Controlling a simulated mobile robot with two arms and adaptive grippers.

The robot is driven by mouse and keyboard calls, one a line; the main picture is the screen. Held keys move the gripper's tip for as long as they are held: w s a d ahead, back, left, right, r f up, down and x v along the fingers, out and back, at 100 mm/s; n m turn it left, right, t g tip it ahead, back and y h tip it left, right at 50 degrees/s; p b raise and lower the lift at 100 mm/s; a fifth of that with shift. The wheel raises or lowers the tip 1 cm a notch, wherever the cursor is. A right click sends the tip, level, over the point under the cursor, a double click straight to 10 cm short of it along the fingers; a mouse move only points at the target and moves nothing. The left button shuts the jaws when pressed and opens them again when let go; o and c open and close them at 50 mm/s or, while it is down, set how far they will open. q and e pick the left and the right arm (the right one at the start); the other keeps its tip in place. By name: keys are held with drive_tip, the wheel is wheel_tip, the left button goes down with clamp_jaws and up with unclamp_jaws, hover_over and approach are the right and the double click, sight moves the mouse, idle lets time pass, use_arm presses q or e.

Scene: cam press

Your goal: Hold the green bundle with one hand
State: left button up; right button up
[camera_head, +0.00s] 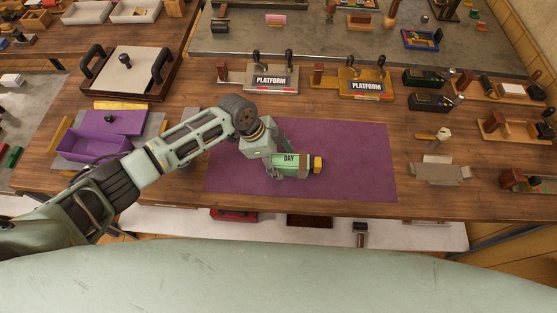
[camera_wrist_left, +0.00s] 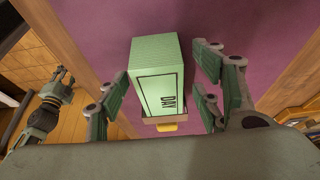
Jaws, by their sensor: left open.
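The green bundle (camera_head: 291,159) is a block of stacked sheets marked DAY. It lies on the purple mat (camera_head: 355,150), with a yellow piece at its right end. My left gripper (camera_head: 275,165) is over the bundle and covers part of it in the head view. In the left wrist view the bundle (camera_wrist_left: 158,75) lies between the spread green-padded fingers of the left gripper (camera_wrist_left: 163,92). Gaps show on both sides. Another gripper, apparently my right one (camera_wrist_left: 55,95), shows at the left of that view, beyond the table edge and away from the bundle.
Two PLATFORM stands (camera_head: 271,78) (camera_head: 365,84) are behind the mat. A grey bracket (camera_head: 441,172) and other small items are at the right. The mat is clear around the bundle.

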use_arm(q)
drive_tip(key=v, duration=1.1)
